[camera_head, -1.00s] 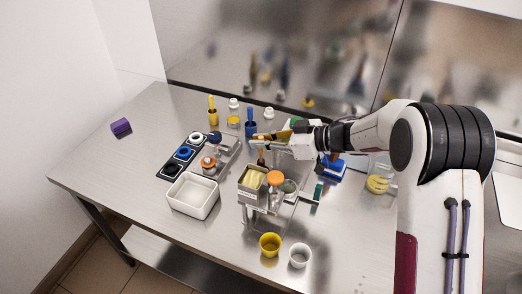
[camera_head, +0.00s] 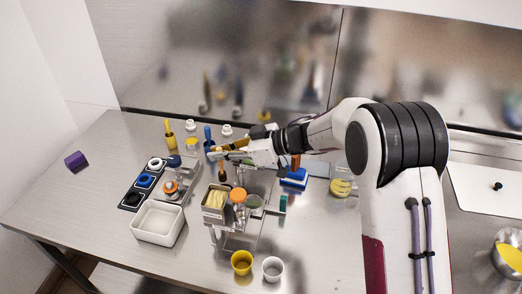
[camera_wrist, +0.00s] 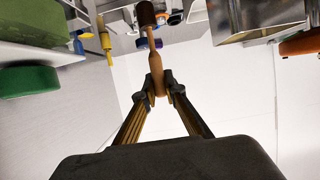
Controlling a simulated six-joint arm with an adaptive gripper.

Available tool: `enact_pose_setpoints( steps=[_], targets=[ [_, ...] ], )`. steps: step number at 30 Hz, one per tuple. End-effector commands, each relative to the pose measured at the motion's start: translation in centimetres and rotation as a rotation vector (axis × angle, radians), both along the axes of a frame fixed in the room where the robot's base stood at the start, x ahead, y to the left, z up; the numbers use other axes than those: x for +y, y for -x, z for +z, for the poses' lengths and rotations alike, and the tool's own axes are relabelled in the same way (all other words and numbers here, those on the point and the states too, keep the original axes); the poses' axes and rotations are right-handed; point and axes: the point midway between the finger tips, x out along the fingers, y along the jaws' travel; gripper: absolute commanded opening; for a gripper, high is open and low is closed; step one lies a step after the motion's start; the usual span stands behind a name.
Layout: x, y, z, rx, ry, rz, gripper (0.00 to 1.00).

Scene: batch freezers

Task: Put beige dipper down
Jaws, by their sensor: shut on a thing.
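My gripper (camera_wrist: 159,88) is shut on the tan dipper (camera_wrist: 156,62), gripping its slim handle between the fingertips in the wrist view. The dipper has a darker brown end (camera_wrist: 146,14) at the top of that view. In the head view, my gripper (camera_head: 214,152) is above the batch freezer's left container, and the dipper's brown part (camera_head: 222,171) hangs below the fingers near that container. I cannot tell whether the dipper touches anything.
The metal machine holds a container of pale yellow contents (camera_head: 216,215) and an orange-lidded part (camera_head: 238,196). A white tub (camera_head: 158,238) stands left. A yellow cup (camera_head: 241,262) and white cup (camera_head: 272,269) stand in front.

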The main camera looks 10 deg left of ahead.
Motion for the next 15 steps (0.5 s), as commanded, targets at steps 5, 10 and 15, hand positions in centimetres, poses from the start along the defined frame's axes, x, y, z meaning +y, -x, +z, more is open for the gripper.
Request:
enact_pose_setpoints(
  steps=[5,10,15],
  targets=[
    [0.0,0.0,0.1,0.0,0.0,0.0,0.0],
    [0.0,0.0,1.3,-0.003,-0.001,0.001,0.0],
    [0.0,0.0,4.1,-0.005,-0.002,0.001,0.0]
  ],
)
